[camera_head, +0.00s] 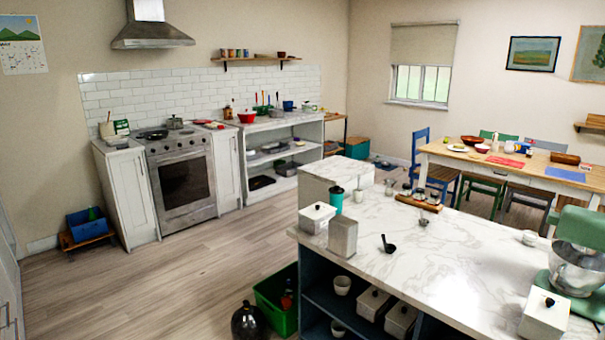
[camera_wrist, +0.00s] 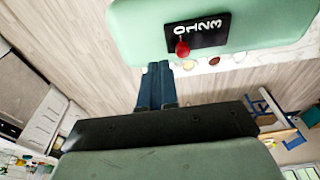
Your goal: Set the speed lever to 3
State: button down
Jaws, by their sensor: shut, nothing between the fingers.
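The green mixer (camera_head: 582,232) stands at the right edge of the head view, with a metal bowl (camera_head: 577,268) under its head. In the wrist view, the mixer head (camera_wrist: 135,28) fills the top. It carries a black plate (camera_wrist: 208,38) with the numbers 0, 1, 2 and 3 in a row. The red knob of the speed lever (camera_wrist: 182,48) is at the plate's left end, by the 0. My gripper (camera_wrist: 158,66) is shut and empty. Its blue fingertips are just below and left of the red knob, apart from it in the picture. The head view does not show my gripper.
The counter's middle is largely clear. A dining table (camera_head: 460,160) with chairs stands behind.

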jog(key=shift+f, duration=0.65)
jog(key=shift+w+a, duration=2.6)
jog(key=shift+a, duration=0.05)
dwell(4.7)
